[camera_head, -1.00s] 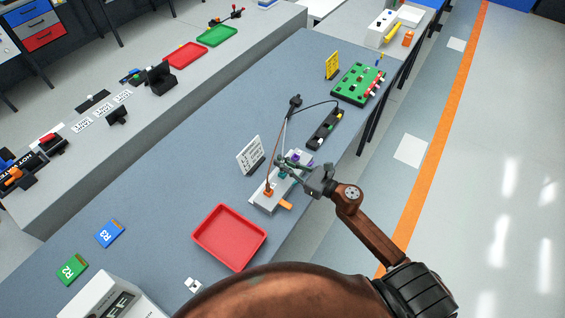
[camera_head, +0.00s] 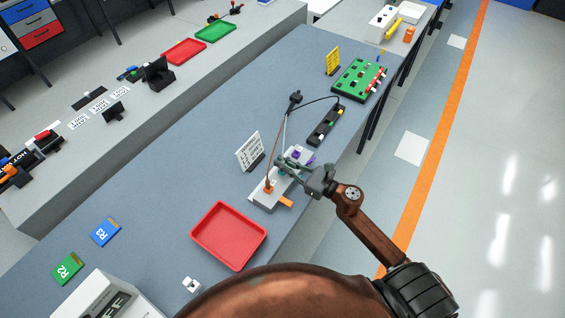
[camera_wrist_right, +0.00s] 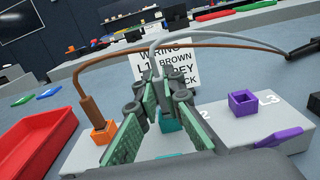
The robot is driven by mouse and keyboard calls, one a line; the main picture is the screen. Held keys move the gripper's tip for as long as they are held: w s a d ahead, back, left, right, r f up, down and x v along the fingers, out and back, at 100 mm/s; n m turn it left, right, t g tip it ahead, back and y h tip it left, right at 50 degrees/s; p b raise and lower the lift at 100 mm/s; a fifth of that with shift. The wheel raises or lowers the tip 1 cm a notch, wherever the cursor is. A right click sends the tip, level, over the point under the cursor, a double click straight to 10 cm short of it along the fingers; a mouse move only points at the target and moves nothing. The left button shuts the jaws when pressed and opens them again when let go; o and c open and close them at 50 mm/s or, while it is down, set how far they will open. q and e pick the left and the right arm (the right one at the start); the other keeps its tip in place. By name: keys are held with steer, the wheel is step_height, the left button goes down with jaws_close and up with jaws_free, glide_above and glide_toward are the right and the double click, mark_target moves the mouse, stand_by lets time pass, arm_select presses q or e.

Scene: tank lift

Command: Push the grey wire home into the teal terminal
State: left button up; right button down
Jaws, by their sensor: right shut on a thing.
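My right gripper (camera_head: 286,163) is over the white terminal block (camera_head: 264,201). In the right wrist view its green-padded fingers (camera_wrist_right: 160,98) are shut on the grey wire (camera_wrist_right: 190,37), which arches up from between them and off to the right. The teal terminal (camera_wrist_right: 168,121) sits directly below and between the fingers, partly hidden by them. The wire's tip is hidden, so I cannot tell how deep it is in the terminal. The brown wire (camera_wrist_right: 84,78) stands in the orange terminal (camera_wrist_right: 104,133). The purple terminal (camera_wrist_right: 243,101) is empty. My left gripper is not in view.
A wiring sign (camera_head: 250,151) stands behind the block. A red tray (camera_head: 201,242) lies to the left in the wrist view. A black strip (camera_head: 325,126) and a green board (camera_head: 360,80) lie farther along the bench. The brown wire crosses close to the grey one.

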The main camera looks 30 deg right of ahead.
steer(key=shift+f, duration=0.15)
steer(key=c, duration=2)
jaws_free()
steer(key=v, duration=1.2)
